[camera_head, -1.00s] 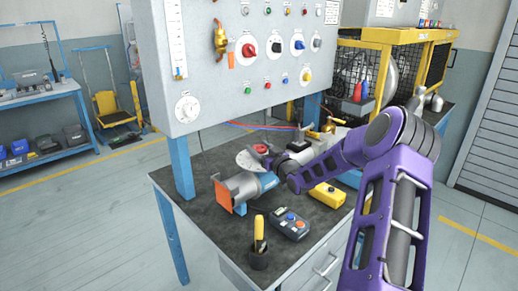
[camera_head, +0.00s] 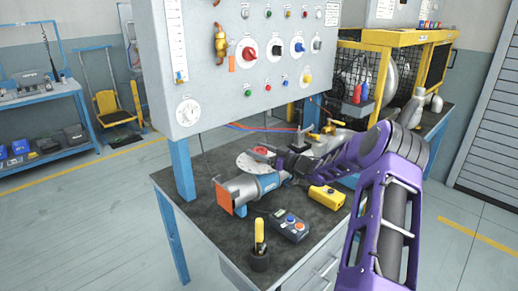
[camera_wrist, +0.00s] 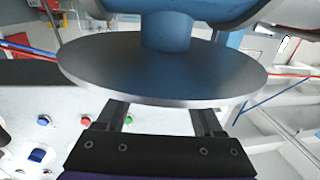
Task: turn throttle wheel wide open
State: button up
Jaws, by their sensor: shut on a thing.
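The throttle wheel (camera_head: 262,151) is a small red knob over a pale round dial plate (camera_head: 246,161), behind the blower on the bench. The blower (camera_head: 247,188) is a grey and blue cylinder with an orange flap at its left end. In the wrist view the plate shows as a large dark disc (camera_wrist: 165,72) on a blue stem. My gripper (camera_wrist: 160,112) has its two fingers reaching behind that disc. It is shut on the wheel, but the disc hides the fingertips and the grip. In the head view my wrist lies just right of the wheel.
A yellow box (camera_head: 326,197), a grey-blue control box (camera_head: 289,226) and a dark cup with a yellow-handled tool (camera_head: 259,258) stand on the bench front. A grey panel (camera_head: 210,100) rises behind the blower. Hoses and fittings lie behind my arm.

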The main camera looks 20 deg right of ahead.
jog(key=n+g+y, duration=0.2)
jog(key=n+y, duration=0.1)
jog(key=y, duration=0.1)
jog(key=shift+f+g+b, duration=0.15)
jog(key=shift+g+b, duration=0.25)
jog(key=shift+n+g+y+b, duration=0.55)
jog(key=shift+n+g+y, duration=0.35)
jog(key=shift+g, duration=0.1)
jog(key=shift+s+a+n+g+y, duration=0.1)
jog(key=shift+n+g+y, duration=0.2)
jog(key=o, duration=1.4)
jog(key=v, duration=1.7)
jog(key=shift+s+r, duration=0.15)
jog(key=shift+r, duration=0.1)
